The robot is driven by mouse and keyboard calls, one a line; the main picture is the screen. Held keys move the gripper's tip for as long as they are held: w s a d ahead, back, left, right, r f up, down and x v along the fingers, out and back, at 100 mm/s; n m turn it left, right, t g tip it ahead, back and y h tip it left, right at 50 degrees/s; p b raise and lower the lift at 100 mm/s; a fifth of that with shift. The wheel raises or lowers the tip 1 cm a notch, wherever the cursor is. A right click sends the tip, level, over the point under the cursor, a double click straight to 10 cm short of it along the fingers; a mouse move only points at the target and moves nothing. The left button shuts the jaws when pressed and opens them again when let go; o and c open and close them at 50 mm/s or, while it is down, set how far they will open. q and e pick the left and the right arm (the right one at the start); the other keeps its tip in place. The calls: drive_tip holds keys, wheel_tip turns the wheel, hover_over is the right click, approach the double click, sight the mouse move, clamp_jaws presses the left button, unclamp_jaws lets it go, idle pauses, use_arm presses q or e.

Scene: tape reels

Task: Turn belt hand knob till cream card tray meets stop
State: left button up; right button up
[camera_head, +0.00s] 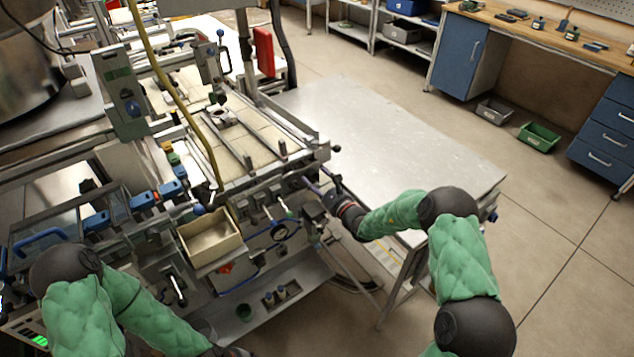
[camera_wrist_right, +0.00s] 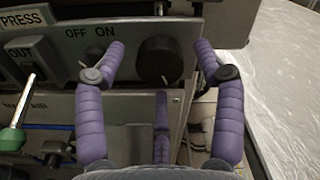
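A round black knob (camera_wrist_right: 160,60) on the machine's grey front panel shows in the right wrist view, to the right of the OFF ON label. I take it for the belt hand knob. My right gripper (camera_wrist_right: 161,47) has its purple fingers open, one on each side of the knob, with visible gaps. In the head view, my right gripper (camera_head: 316,187) is at the machine's right front corner, and the knob is not clear there. A cream open-topped tray (camera_head: 217,253) sits at the machine's front. I cannot make out its stop. My left gripper is out of view below.
A bare grey metal table (camera_head: 400,135) stands right of the machine. A green-handled lever (camera_wrist_right: 14,130) and an OUT switch (camera_wrist_right: 25,60) are left of the knob. A yellow hose (camera_head: 165,75) hangs over the machine. A workbench (camera_head: 540,35) stands at the back right.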

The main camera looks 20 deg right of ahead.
drive_tip(key=v, duration=1.2)
idle(1.0)
